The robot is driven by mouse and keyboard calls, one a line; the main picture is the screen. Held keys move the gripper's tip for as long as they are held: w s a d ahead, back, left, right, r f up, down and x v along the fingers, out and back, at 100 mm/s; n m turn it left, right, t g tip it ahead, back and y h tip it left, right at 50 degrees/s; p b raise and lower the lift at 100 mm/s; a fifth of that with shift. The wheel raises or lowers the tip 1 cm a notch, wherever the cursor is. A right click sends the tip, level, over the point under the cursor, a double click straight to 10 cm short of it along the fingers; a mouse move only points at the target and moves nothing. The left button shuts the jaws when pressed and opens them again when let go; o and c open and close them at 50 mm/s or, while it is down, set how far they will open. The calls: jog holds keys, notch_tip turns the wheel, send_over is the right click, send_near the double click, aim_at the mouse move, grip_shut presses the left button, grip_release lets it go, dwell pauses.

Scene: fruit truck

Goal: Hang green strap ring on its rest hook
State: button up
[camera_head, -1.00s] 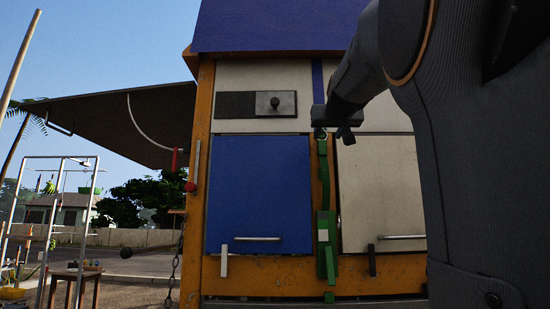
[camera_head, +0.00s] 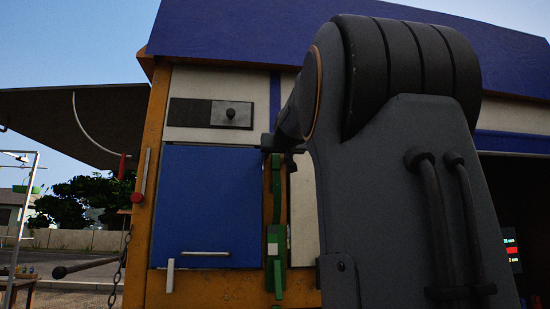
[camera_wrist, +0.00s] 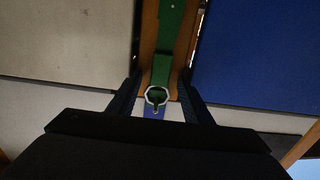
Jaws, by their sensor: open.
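The green strap (camera_head: 276,190) runs vertically down the orange post, with a green buckle (camera_head: 276,245) lower down. It also shows in the wrist view (camera_wrist: 169,45). At its end there is a pale ring (camera_wrist: 157,95), with a small dark green hook (camera_wrist: 157,103) showing within its outline; whether the hook bears the ring I cannot tell. My gripper (camera_wrist: 158,90) is open, one finger on each side of the ring, with gaps to both. In the head view my gripper (camera_head: 275,145) is at the strap's top, where my arm hides the ring.
A blue door (camera_head: 207,205) with a handle is left of the strap and a pale panel (camera_head: 304,205) is right of it. A black latch plate (camera_head: 211,113) sits above the blue door.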

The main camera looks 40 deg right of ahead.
jog(key=c, duration=1.1)
jog(key=shift+r+p, duration=0.5)
jog(key=shift+r, duration=0.05)
jog(key=shift+s+a, duration=0.1)
jog(key=shift+s, duration=0.1)
jog(key=shift+r+b+v, duration=0.15)
jog(key=shift+b+v, duration=0.25)
jog(key=shift+v, duration=0.6)
jog(key=shift+r+b+v, duration=0.2)
jog(key=shift+b+v, duration=0.2)
jog(key=shift+v, duration=0.6)
